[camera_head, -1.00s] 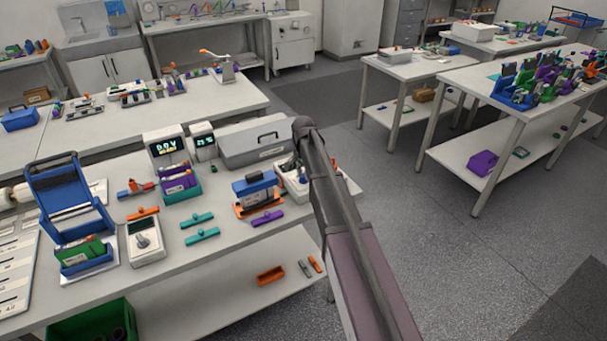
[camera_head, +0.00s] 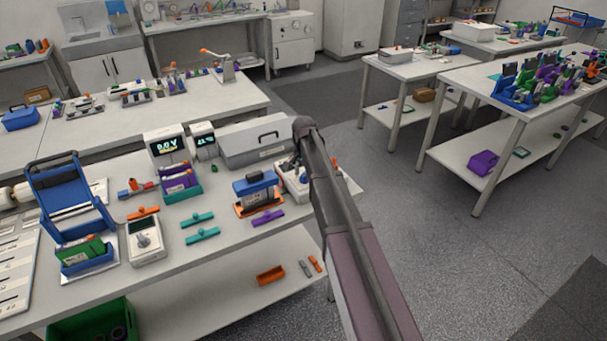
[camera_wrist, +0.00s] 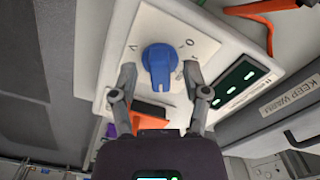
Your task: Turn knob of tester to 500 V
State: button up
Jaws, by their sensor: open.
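In the wrist view, the tester's blue knob (camera_wrist: 160,66) stands on a cream plate (camera_wrist: 196,34) with dark marks around it. The marks are too small to read surely. A dark green display (camera_wrist: 240,86) sits to its right. My gripper (camera_wrist: 158,76) is open, with one fingertip on each side of the knob. I cannot tell whether either fingertip touches it. In the head view, the white tester (camera_head: 292,186) is at the right end of the near bench, partly hidden by my arm. The knob does not show clearly there.
A grey case (camera_head: 252,143) with a handle stands just behind the tester. A blue and black block on an orange base (camera_head: 244,209) is to its left. Another white instrument with a grey knob (camera_head: 146,244) stands further left. The floor right of the bench is clear.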

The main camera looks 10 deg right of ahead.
aim_at(305, 174)
jog(key=shift+n, duration=0.3)
jog(key=n, duration=0.5)
jog(key=shift+d, duration=0.1)
jog(key=n, duration=0.6)
jog(key=shift+d+n, duration=0.1)
jog(key=shift+n, duration=0.2)
jog(key=n, duration=1.1)
jog(key=shift+w+d+n, duration=0.1)
jog(key=shift+n, duration=0.2)
jog(key=shift+r+p, duration=0.25)
jog(key=shift+p, duration=0.05)
notch_tip(305, 174, up, 14)
jog(key=f+p, duration=0.1)
jog(key=p, duration=1.2)
jog(key=s+f+m+b, duration=0.3)
jog(key=s+m, duration=0.4)
jog(key=s, duration=0.8)
jog(key=s+f+m+b, duration=0.4)
jog(key=s+m, duration=0.4)
jog(key=s, duration=0.7)
jog(key=shift+a+f+b, duration=0.2)
jog(key=shift+f+b, duration=0.05)
jog(key=shift+b, duration=0.05)
